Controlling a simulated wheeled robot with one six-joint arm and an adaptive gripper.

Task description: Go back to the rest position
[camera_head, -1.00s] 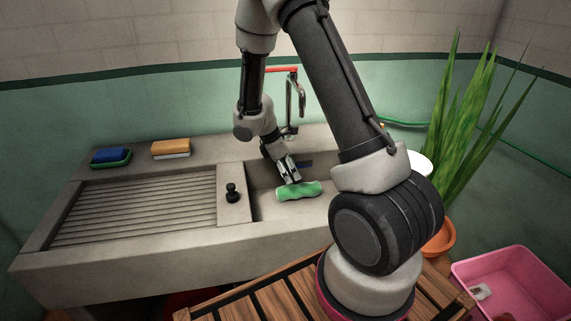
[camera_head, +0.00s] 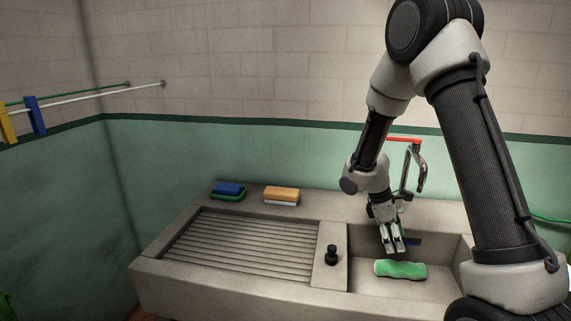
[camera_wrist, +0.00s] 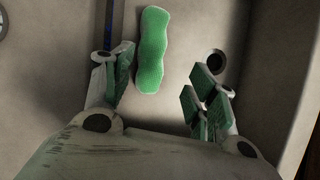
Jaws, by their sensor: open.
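My gripper (camera_head: 394,247) is open and empty, pointing down over the sink basin. A green, wavy-sided object (camera_head: 400,269) lies in the basin just below and in front of the fingertips, apart from them. In the wrist view the same green object (camera_wrist: 153,48) lies beyond the open fingers (camera_wrist: 160,95), with bare basin floor between them. My arm comes down from the upper right and hides part of the basin's right side.
The concrete sink (camera_head: 237,295) has a ribbed drainboard (camera_head: 240,246) and a black knob (camera_head: 332,255). A red-handled tap (camera_head: 416,168) stands close behind my gripper. Blue-green (camera_head: 228,190) and orange-white sponges (camera_head: 281,195) lie on the back ledge. A drain hole (camera_wrist: 216,62) shows in the wrist view.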

